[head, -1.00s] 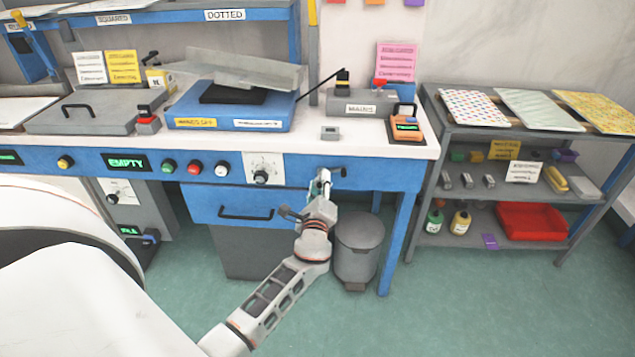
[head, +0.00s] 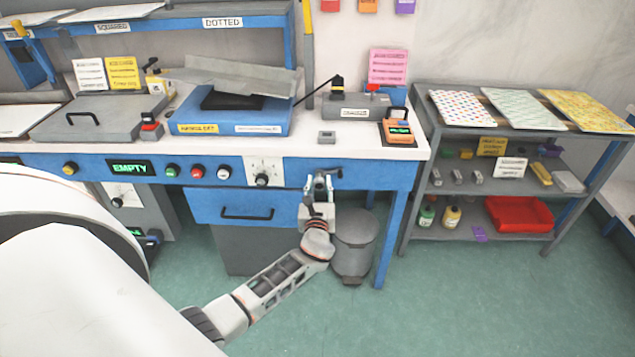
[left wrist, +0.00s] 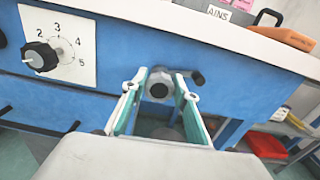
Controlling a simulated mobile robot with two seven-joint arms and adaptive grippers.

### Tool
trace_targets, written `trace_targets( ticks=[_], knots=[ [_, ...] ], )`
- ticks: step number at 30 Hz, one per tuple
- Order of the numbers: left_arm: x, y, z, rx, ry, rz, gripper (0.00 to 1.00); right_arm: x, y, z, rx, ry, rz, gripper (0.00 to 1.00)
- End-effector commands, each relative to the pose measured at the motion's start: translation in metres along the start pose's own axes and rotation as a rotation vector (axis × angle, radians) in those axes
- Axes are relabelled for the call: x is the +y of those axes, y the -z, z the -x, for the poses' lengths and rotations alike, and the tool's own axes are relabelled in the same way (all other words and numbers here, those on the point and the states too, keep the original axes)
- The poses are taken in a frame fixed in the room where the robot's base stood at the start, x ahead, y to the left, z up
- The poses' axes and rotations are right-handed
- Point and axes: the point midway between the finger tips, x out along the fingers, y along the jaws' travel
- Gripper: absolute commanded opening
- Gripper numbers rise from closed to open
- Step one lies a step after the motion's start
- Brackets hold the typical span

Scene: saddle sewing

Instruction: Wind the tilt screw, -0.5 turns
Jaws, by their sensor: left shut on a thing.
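The tilt screw (left wrist: 159,88) shows in the left wrist view as a round grey hub on the blue front of the bench, with a small dark crank knob reaching out to its right. My left gripper (left wrist: 160,84) has one finger on each side of the hub and is shut on it. In the head view my left gripper (head: 319,180) is at the bench front, right of the dial and above the bin. The screw's crank (head: 338,173) shows just beside the fingertips there; the hub is mostly hidden. My right gripper is not in view.
A numbered dial (head: 262,180) sits left of the screw, above a drawer handle (head: 246,214). A grey bin (head: 354,245) stands below my gripper. A bench leg (head: 391,240) and a grey shelf unit (head: 405,165) are to the right. Open floor lies in front.

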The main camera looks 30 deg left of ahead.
Motion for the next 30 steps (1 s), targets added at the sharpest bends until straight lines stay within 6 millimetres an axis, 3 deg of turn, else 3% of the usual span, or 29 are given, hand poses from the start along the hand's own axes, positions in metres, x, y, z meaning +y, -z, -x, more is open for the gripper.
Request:
trace_targets(
  ticks=[9,24,25,27,30],
  knots=[
    [-0.0005,0.0001,0.0003,0.0,0.0,-0.109,0.07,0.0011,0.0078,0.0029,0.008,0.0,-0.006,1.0],
    [-0.0004,0.0018,0.0007,0.002,0.0,-0.128,0.07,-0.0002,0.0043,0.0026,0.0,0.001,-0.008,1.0],
    [-0.0004,0.0018,0.0008,0.002,0.0,-0.128,0.31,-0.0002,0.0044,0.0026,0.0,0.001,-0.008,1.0],
    [-0.0004,0.0018,0.0008,0.002,0.0,-0.127,0.47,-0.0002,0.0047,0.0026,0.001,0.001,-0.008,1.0],
    [-0.0005,0.0015,0.0006,0.002,0.0,-0.127,0.47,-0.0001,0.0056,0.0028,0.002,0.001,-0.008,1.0]
  ],
)
